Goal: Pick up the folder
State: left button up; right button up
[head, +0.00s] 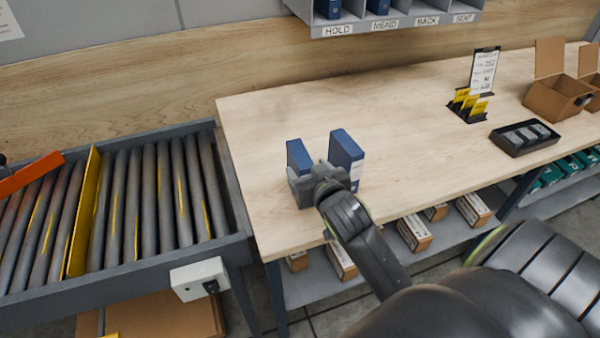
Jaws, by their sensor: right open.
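Two blue folders stand upright near the front left of the wooden table. One is the left blue folder (299,157); the other is the right blue folder (346,150), which has a pale label low on its spine. My right gripper (318,174) is open at the near side of the folders, in front of the gap between them. It hides their lower parts, and I cannot tell whether it touches either one. My left gripper is not in view.
A roller conveyor (152,200) with a yellow divider (84,212) stands left of the table (400,115). A black tray (524,138), a card stand (484,70) and open cartons (556,98) are at the right. A labelled shelf (393,25) hangs above the back. The table's middle is clear.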

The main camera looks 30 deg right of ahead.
aim_at(302, 161)
jog(key=x, duration=0.4)
jog(key=shift+w+r+p, duration=0.2)
jog(key=shift+r+p, duration=0.05)
jog(key=shift+p, duration=0.15)
grip_shut()
